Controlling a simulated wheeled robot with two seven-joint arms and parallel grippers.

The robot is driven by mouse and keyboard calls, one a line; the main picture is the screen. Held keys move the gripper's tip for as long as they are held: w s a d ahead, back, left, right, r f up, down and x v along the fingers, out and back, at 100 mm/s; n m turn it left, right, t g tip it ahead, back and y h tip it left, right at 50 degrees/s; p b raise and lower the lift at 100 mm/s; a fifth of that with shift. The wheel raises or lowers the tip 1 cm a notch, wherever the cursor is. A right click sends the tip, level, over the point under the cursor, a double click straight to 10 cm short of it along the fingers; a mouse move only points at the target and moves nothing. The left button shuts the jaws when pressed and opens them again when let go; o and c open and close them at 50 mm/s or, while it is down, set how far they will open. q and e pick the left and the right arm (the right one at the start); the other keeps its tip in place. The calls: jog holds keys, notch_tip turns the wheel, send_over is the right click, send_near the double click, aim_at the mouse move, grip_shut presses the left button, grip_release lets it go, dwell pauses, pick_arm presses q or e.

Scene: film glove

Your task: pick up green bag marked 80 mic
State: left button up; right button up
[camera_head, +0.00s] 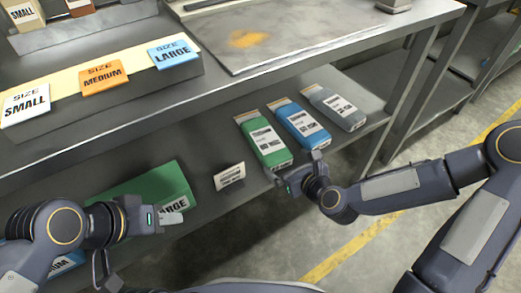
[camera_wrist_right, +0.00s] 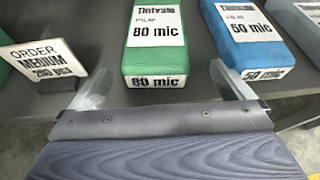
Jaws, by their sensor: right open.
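The green bag marked 80 mic (camera_head: 265,142) lies on the lower shelf, leftmost of three bags in a row. In the right wrist view the green bag (camera_wrist_right: 155,45) shows its "80 mic" label, just beyond and between my fingers. My right gripper (camera_head: 286,172) is at the shelf's front edge by the near end of this bag. In the right wrist view my right gripper (camera_wrist_right: 160,88) is open with nothing between its fingers. My left gripper (camera_head: 165,218) is at the lower left, in front of a green box; its finger gap cannot be made out.
A blue bag marked 50 mic (camera_head: 302,128) lies close right of the green bag, then a grey bag (camera_head: 336,107). An order card (camera_head: 229,176) stands to the left. A green box (camera_head: 150,190) sits further left. The upper shelf (camera_head: 225,90) overhangs.

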aim_at(277, 154)
jog(key=shift+w+a+f+m, duration=0.4)
jog(key=shift+w+f+m, duration=0.1)
jog(key=shift+w, duration=0.05)
jog(key=x, duration=0.4)
jog(key=r+x, duration=0.1)
jog(key=x, duration=0.2)
jog(key=shift+a, duration=0.25)
jog(key=shift+c, duration=0.4)
jog(key=c, duration=0.9)
jog(key=shift+o, duration=0.2)
jog(key=shift+r, duration=0.1)
